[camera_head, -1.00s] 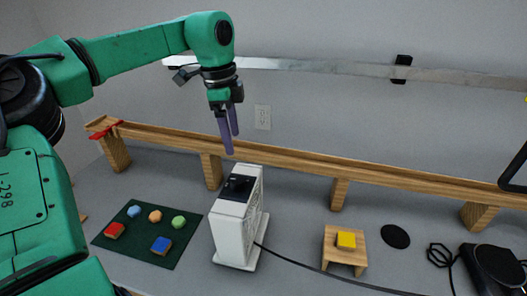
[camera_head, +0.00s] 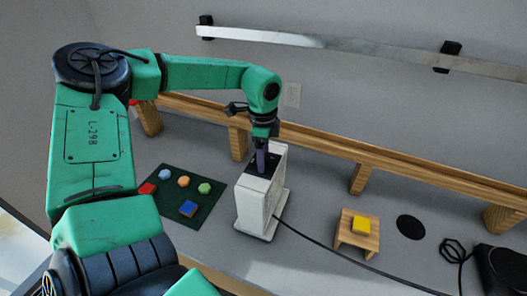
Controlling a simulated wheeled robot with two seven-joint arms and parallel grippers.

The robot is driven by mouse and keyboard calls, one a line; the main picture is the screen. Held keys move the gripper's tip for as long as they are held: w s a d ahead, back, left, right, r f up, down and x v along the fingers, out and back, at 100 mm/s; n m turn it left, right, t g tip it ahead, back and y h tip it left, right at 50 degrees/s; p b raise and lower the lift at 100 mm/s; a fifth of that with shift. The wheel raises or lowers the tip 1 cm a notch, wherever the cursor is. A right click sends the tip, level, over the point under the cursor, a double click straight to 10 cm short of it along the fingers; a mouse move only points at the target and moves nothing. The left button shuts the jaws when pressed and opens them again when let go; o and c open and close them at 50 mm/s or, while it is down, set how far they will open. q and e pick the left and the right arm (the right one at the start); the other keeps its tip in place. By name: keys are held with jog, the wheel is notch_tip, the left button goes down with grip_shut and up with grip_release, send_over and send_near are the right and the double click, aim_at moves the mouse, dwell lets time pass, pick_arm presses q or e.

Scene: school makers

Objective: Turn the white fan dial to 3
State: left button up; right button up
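The white fan (camera_head: 251,207) stands upright on the grey table, near the middle of the view, with a black panel on its top. My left gripper (camera_head: 262,168) points down at the top of the fan, with its purple fingers at the black panel. The fingers look close together. The dial is hidden behind the fingers, so I cannot tell its setting or whether they touch it. My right gripper is not in view.
A green mat (camera_head: 206,213) with several coloured blocks lies left of the fan. A small wooden stand (camera_head: 345,238) with a yellow block (camera_head: 361,226) is to the right. A wooden rail (camera_head: 400,168) runs behind. A black cable (camera_head: 318,240) trails from the fan.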

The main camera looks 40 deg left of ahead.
pick_arm(q)
jog(key=c, duration=0.4)
grip_shut()
jog(key=shift+w+f+m+b, duration=0.1)
jog(key=shift+f+m+b, duration=0.15)
jog(key=shift+m+b, duration=0.75)
jog(key=m+b, duration=0.2)
jog(key=b, duration=0.2)
jog(key=shift+m, duration=0.3)
jog(key=m+b, duration=0.2)
jog(key=m, duration=0.1)
jog(key=shift+r+m+h, duration=0.1)
jog(key=shift+m+h, duration=0.2)
jog(key=m+b, duration=0.1)
jog(key=m, duration=0.2)
jog(key=shift+a+r+m, duration=0.1)
jog(key=shift+m, duration=0.2)
jog(key=m, duration=0.3)
jog(key=shift+m, duration=0.3)
jog(key=m, duration=0.4)
jog(key=shift+m+h, duration=0.3)
jog(key=shift+a+m+g, duration=0.1)
jog(key=shift+m+g, duration=0.2)
jog(key=shift+m, duration=1.7)
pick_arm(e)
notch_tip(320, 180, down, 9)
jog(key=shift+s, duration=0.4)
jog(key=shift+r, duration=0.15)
